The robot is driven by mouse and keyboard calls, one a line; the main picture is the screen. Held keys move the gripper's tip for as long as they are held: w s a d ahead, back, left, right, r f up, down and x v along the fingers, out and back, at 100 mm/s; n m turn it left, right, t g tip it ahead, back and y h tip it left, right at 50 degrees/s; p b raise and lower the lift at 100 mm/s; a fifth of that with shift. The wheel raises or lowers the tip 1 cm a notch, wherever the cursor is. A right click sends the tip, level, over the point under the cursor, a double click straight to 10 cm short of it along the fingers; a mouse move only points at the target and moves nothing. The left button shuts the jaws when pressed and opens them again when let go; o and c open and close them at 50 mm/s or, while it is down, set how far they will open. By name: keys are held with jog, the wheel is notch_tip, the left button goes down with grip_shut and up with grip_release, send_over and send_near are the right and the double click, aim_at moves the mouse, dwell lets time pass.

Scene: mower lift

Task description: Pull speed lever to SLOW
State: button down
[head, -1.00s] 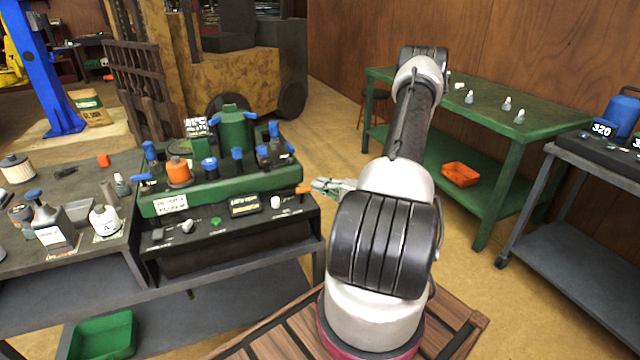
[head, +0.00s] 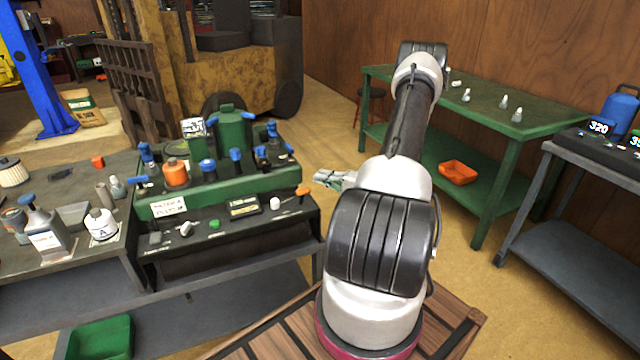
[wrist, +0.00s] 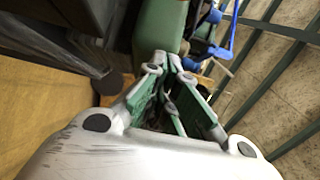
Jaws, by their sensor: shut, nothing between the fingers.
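A black control panel (head: 232,236) fronts the green machine (head: 222,186) on the left bench. An orange-knobbed lever (head: 302,191) stands at the panel's right end; it looks like the speed lever, but its markings are too small to read. My gripper (head: 318,178) is shut and empty, just right of the orange knob and apart from it in the head view. In the wrist view my gripper's fingers (wrist: 172,62) are together beside the green machine body (wrist: 158,28). I cannot clearly make out the lever there.
A green bench (head: 480,110) with an orange tray (head: 458,172) stands at right. Open floor lies between the benches.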

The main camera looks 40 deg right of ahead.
jog(key=f+v, duration=0.1)
jog(key=v, duration=0.8)
jog(key=w+a+r+n+g+y, duration=0.6)
jog(key=w+a+r+n, duration=0.3)
jog(key=a, duration=0.5)
jog(key=s+a+r+n+g+h, duration=0.1)
jog(key=s+a+r+n+g, duration=0.15)
jog(key=a+g, duration=0.3)
jog(key=s+a+r+n+g+h, duration=0.1)
jog(key=s+a+r+n+g, duration=0.15)
jog(key=a+n+g, duration=0.35)
notch_tip(320, 180, up, 2)
jog(key=d+m+h, duration=0.2)
jog(key=h, duration=0.4)
jog(key=m+t+h, duration=0.3)
jog(key=m+h, duration=0.2)
jog(key=h, duration=0.1)
send_over(302, 197)
jog(key=w, duration=0.2)
jog(key=x, duration=0.3)
jog(key=s+x, duration=0.1)
jog(key=x, duration=0.3)
jog(key=s+x, duration=0.1)
jog(key=x, duration=0.3)
jog(key=shift+s+f, duration=0.15)
jog(key=shift+f, duration=0.05)
